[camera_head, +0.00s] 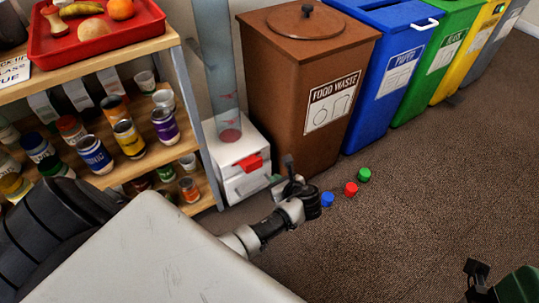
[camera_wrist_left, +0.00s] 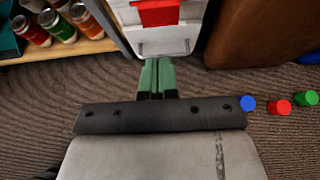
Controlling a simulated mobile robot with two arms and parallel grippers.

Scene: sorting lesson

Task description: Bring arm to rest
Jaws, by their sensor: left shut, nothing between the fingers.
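My left gripper (camera_head: 276,179) is low over the floor, in front of the small white drawer unit (camera_head: 236,158). In the left wrist view its two green fingers (camera_wrist_left: 158,76) are together with nothing between them, and they point at the lower front of the white unit (camera_wrist_left: 162,38). I cannot tell whether they touch it. At the bottom right edge of the head view a dark and green part is cut off; it may belong to my right arm, and no fingers can be made out there.
A brown food waste bin (camera_head: 285,80) stands behind, with blue (camera_head: 365,95), green, yellow and grey bins to its right. Blue (camera_head: 327,199), red (camera_head: 351,189) and green (camera_head: 364,174) caps lie on the carpet beside my left gripper. A shelf (camera_head: 170,150) with cans is at left. The right-hand carpet is clear.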

